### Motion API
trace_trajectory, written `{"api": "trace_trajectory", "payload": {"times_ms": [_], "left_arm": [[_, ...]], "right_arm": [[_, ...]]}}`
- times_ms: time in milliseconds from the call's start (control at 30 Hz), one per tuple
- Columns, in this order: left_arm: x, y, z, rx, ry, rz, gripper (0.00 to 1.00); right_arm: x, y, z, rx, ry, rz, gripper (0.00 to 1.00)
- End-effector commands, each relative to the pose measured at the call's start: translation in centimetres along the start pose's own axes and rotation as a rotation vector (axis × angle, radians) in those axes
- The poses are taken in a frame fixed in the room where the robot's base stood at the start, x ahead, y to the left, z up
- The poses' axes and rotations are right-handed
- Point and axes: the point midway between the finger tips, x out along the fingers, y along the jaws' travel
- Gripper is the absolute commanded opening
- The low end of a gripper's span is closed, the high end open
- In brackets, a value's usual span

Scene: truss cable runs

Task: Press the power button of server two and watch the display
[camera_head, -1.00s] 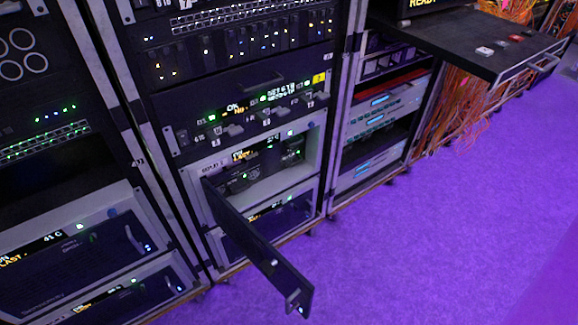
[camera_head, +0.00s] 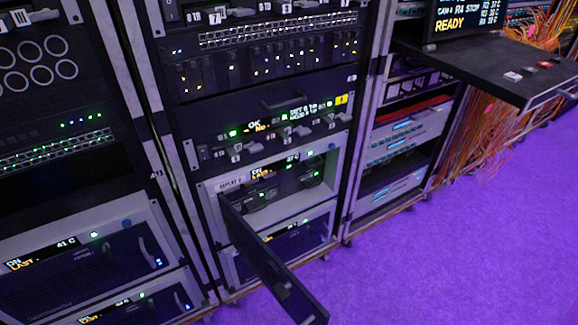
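Several light-framed server units sit low in the racks; I cannot tell which is server two. The middle rack's upper unit (camera_head: 211,199) has its dark front door (camera_head: 272,264) swung open toward me. Inside, its small display (camera_head: 263,173) is lit, with text starting "ON", beside green lights. Below it, a second unit's display (camera_head: 282,237) is partly hidden by the door. In the left rack, a unit's display (camera_head: 42,253) reads "ON" and "41 C", with a green light beside it. Another lit unit (camera_head: 125,308) sits beneath. No power button is clearly identifiable. Neither gripper is in view.
The open door juts over the purple floor (camera_head: 440,260). At upper right, a dark pull-out shelf (camera_head: 470,68) carries small buttons under a monitor (camera_head: 462,20) reading "READY". Orange cables (camera_head: 480,135) hang below it. The floor at right is clear.

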Motion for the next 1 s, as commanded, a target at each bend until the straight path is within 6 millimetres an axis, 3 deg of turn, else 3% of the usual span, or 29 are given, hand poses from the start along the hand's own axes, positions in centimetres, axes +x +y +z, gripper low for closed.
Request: {"api": "trace_trajectory", "payload": {"times_ms": [167,1000], "left_arm": [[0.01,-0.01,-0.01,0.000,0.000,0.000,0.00],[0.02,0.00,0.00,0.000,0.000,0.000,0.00]], "right_arm": [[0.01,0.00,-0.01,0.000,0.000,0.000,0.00],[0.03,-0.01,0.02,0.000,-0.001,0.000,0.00]]}}
